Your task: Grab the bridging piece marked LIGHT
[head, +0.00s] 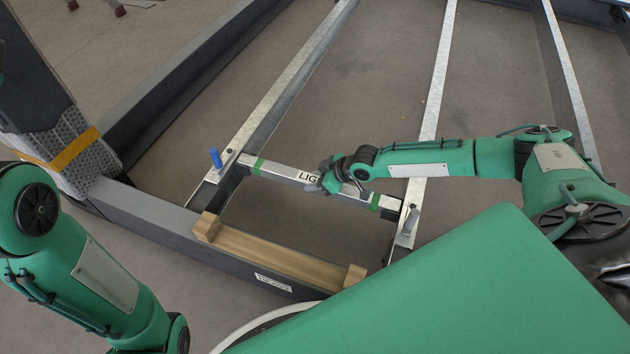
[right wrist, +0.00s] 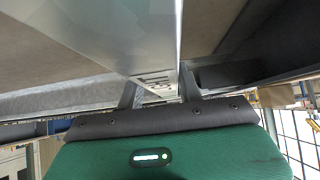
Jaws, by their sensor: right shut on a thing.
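The bridging piece (head: 284,172) is a light metal bar with green bands near its ends and black lettering, of which "LIG" shows; the rest is hidden by my gripper. It spans between two long metal rails of the frame. My right gripper (head: 324,180) is shut on the bar around its middle. In the right wrist view the bar (right wrist: 125,35) runs close above between the two fingers of my right gripper (right wrist: 160,95). My left arm shows at the lower left in the head view, but its gripper is out of view.
A wooden block with raised ends (head: 275,256) lies on the dark front beam (head: 150,212). Open floor shows between the rails.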

